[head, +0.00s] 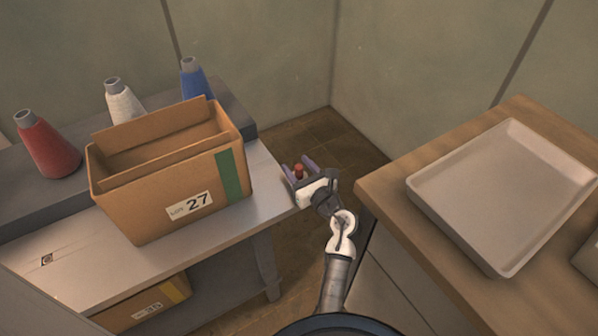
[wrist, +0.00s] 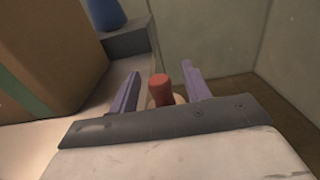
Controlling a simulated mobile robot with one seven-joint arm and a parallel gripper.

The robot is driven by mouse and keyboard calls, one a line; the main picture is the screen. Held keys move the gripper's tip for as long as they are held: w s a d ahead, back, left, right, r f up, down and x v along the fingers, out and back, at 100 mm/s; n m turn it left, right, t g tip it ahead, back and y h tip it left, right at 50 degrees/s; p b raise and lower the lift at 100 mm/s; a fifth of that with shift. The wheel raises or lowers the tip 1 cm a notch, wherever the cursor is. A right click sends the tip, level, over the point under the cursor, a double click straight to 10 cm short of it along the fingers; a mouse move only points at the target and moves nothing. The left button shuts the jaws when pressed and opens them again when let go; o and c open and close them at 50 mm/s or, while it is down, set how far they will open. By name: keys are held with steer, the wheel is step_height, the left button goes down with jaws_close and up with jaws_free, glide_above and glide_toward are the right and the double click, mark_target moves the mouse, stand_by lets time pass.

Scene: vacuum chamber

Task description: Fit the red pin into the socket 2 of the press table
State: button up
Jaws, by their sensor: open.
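The red pin (head: 299,171) shows at the right end of the grey table, between the purple fingers of my gripper (head: 300,165). In the wrist view the red pin (wrist: 160,90) looks upright, with a pale part at its lower right. The fingers of my gripper (wrist: 160,88) stand apart on both sides of it, with a visible gap to the right finger. The pin's lower end is hidden by the gripper body, and I cannot tell what it rests on. I see no socket marked 2, and cannot tell which surface is the press table.
A cardboard box labelled LOT 27 (head: 150,205) stands on the grey table (head: 105,262), left of my gripper. A shallow tray (head: 470,225) lies on the wooden counter (head: 400,185) at right.

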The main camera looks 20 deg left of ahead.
steer(key=shift+c, duration=0.2)
jaws_close()
